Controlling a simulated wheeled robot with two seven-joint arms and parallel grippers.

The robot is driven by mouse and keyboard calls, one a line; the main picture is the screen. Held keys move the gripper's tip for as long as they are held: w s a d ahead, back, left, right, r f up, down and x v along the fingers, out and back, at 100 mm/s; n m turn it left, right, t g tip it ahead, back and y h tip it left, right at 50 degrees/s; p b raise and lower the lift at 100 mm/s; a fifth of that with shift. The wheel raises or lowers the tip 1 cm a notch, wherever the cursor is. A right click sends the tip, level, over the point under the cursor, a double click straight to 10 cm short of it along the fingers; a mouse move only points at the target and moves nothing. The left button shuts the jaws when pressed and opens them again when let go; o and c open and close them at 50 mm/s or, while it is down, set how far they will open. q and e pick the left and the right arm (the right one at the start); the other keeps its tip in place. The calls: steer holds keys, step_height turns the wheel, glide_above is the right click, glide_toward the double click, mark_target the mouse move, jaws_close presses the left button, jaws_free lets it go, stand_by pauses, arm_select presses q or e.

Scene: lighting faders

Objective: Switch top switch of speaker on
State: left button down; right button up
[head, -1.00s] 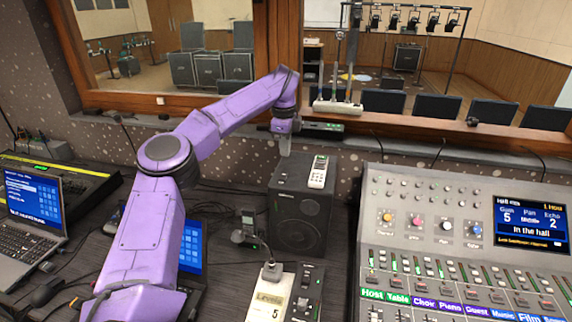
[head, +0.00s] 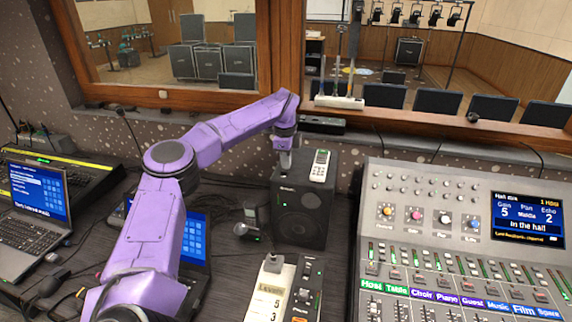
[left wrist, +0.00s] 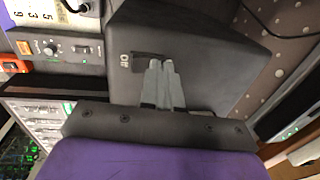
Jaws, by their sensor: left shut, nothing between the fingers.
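The black speaker (head: 302,220) stands on the desk, left of the mixing console. In the left wrist view, the speaker's top (left wrist: 205,60) fills the middle, with a small dark switch (left wrist: 150,56) beside white lettering. My left gripper (head: 286,168) points down at the speaker's top near its rear left part. Its fingers are together and empty; in the left wrist view the fingertips (left wrist: 161,64) are right beside the switch. I cannot tell whether they touch it. The switch's position is unclear, partly hidden by the fingers. My right gripper is not in view.
A white remote (head: 320,166) lies on the speaker's top, right of the gripper. A mixing console (head: 440,190) fills the right. Laptops (head: 38,205) and a small fader box (head: 270,290) stand left and in front. The window sill is behind.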

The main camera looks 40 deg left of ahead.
arm_select(q)
steer(key=shift+s+f, duration=0.1)
steer(key=shift+s, duration=0.05)
steer(key=shift+s+d+f, duration=0.1)
steer(key=shift+d+f, duration=0.05)
steer(key=shift+f, duration=0.1)
steer(key=shift+s+d+b, duration=0.15)
steer(key=shift+s+b, duration=0.05)
steer(key=shift+b, duration=0.3)
steer(key=shift+s+d+r, duration=0.25)
steer(key=shift+s, duration=0.1)
steer(key=shift+w+a+r, duration=0.1)
steer(key=shift+a+r, duration=0.05)
